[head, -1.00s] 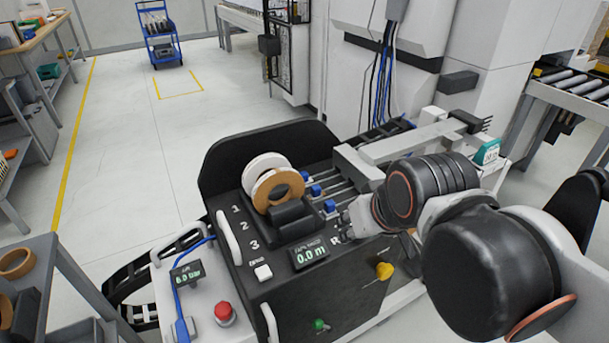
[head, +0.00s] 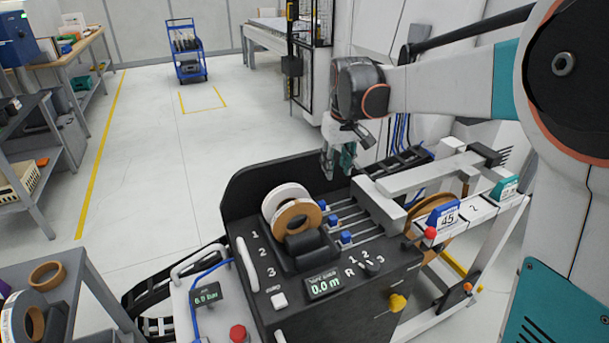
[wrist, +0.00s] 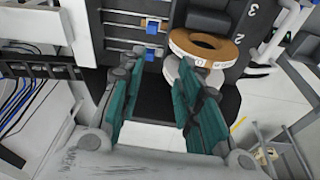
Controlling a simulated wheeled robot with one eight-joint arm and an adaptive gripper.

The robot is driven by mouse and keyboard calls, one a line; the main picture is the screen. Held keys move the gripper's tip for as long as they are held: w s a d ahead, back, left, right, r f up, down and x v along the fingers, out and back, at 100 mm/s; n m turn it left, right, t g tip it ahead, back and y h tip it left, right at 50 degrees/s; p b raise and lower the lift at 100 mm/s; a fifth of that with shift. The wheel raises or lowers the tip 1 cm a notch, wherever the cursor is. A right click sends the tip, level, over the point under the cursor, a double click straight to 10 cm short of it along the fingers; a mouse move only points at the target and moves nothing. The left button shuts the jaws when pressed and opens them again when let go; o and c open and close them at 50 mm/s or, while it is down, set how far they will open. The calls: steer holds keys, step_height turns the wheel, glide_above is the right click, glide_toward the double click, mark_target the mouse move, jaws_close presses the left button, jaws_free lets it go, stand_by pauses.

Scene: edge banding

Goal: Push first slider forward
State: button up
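Three blue sliders sit on parallel rails on the black machine panel (head: 376,262). The rearmost slider (head: 322,205) lies in the row nearest label 1. The middle slider (head: 333,220) and the front slider (head: 345,237) follow toward me. All three are at the left part of their rails, beside the tape rolls. My gripper (head: 338,162) hangs above and behind the rearmost slider, pointing down, touching nothing. In the wrist view my gripper (wrist: 157,75) is open and empty. A blue slider (wrist: 149,53) shows just beyond its fingertips, with another blue slider (wrist: 152,27) above it.
A white roll (head: 283,197) and a brown tape roll (head: 296,217) stand left of the sliders. A grey cross block (head: 380,205) spans the rails at right. The black back guard (head: 285,165) rises behind. The panel carries a 0.0 m display (head: 325,284) and a knob (head: 372,265).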

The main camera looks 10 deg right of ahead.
steer(key=w+f+g+p, duration=0.1)
steer(key=w+f, duration=0.3)
steer(key=w, duration=0.3)
steer(key=n+g+p, duration=0.1)
steer(key=p, duration=0.1)
glide_toward(323, 204)
step_height(323, 204, down, 10)
steer(key=b, duration=0.4)
steer(key=shift+w+f+b, duration=0.1)
steer(key=shift+w+b, duration=0.05)
steer(key=shift+b, duration=0.25)
steer(key=shift+d, duration=0.1)
jaws_close()
